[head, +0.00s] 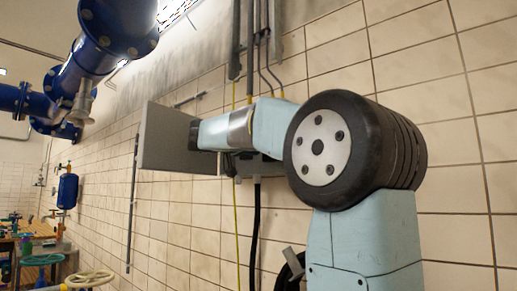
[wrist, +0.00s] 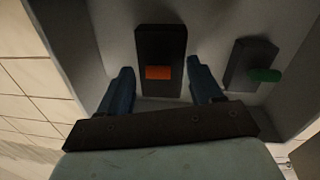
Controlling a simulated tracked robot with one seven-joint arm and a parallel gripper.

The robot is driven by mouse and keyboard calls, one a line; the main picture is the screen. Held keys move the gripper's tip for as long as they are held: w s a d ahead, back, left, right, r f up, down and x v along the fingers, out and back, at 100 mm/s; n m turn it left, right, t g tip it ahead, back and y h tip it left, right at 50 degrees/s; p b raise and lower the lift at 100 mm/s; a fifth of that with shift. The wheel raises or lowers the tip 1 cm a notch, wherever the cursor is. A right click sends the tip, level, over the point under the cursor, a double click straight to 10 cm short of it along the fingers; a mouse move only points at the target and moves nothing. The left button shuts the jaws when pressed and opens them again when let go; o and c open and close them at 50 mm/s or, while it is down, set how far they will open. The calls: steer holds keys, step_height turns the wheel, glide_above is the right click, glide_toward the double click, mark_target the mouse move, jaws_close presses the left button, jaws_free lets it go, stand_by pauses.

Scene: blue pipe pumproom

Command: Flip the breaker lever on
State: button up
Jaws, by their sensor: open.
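The breaker is a black upright housing (wrist: 160,42) with an orange lever (wrist: 158,73), inside a grey box in the wrist view. My gripper (wrist: 159,68) is open, with one blue finger to each side of the black housing. The orange lever shows between the two fingers. I cannot tell whether either finger touches the housing. In the head view my arm reaches to the wall box, whose grey door (head: 163,137) stands out from the wall. The door hides the fingers and the breaker there.
Right of the breaker, a second black switch (wrist: 250,64) has a green knob (wrist: 265,75), close to my right finger. The box's side walls flank my gripper. Conduits (head: 250,55) run up the tiled wall. Blue pipes (head: 108,35) hang at the upper left.

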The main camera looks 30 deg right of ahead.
steer(key=shift+c, duration=0.5)
steer(key=c, duration=0.9)
steer(key=shift+a, duration=0.1)
steer(key=shift+r+y, duration=0.15)
steer(key=shift+y, duration=0.15)
steer(key=r+g+y, duration=0.1)
steer(key=y, duration=0.2)
steer(key=shift+r, duration=0.2)
steer(key=shift+d+r+n+g+y, duration=0.15)
steer(key=shift+r+g+y, duration=0.2)
steer(key=shift+y, duration=0.7)
steer(key=shift+d+r+n+g+y, duration=0.2)
steer(key=shift+g+y, duration=0.15)
steer(key=shift+y, duration=0.7)
